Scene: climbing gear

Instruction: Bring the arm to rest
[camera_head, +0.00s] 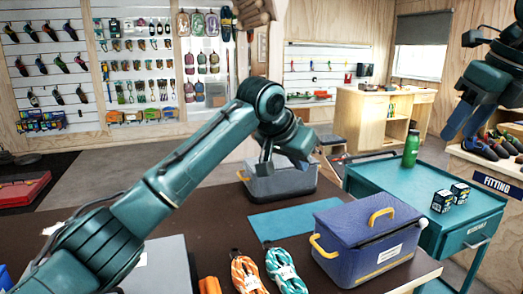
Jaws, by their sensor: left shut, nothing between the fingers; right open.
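My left arm, teal and black, reaches in from the lower left. Its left gripper (265,168) points down in front of the grey lidded box (292,184) at the back of the brown table. The fingers are shut and empty; whether they touch the box is hard to tell. Part of my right arm (485,85) shows at the upper right, raised above the teal cart.
On the brown table (215,235) are a teal mat (300,217), a blue box with yellow handles (367,240), an orange rope (245,275) and a teal rope (284,272). The teal cart (405,185) holds a green bottle (411,150) and two small boxes (442,201).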

